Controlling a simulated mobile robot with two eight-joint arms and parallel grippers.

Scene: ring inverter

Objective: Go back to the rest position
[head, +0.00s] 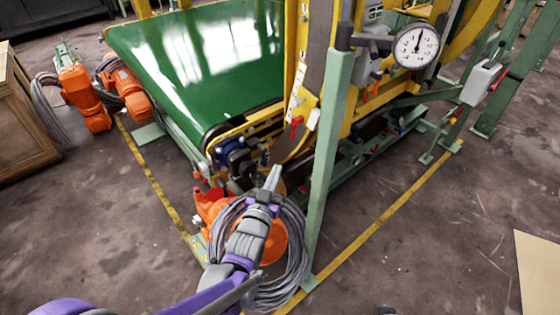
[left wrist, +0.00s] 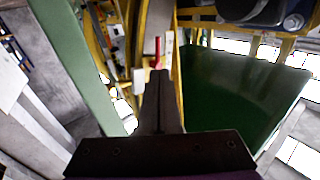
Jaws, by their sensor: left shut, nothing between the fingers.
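My left gripper (head: 272,178) is shut and empty in the head view. Its arm comes up from the bottom left, and the fingers point up toward the machine's lower frame, in front of a coil of grey cable (head: 294,262). In the left wrist view the shut fingers (left wrist: 160,85) point at the yellow machine frame, with a red lever (left wrist: 157,52) showing beyond their tips. My right gripper is not in view.
A green conveyor belt (head: 190,62) lies behind the gripper. A pale green post (head: 326,160) stands close to its right. Orange motors (head: 82,92) and a wooden crate (head: 20,120) are at left. The floor at right (head: 440,230) is mostly clear.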

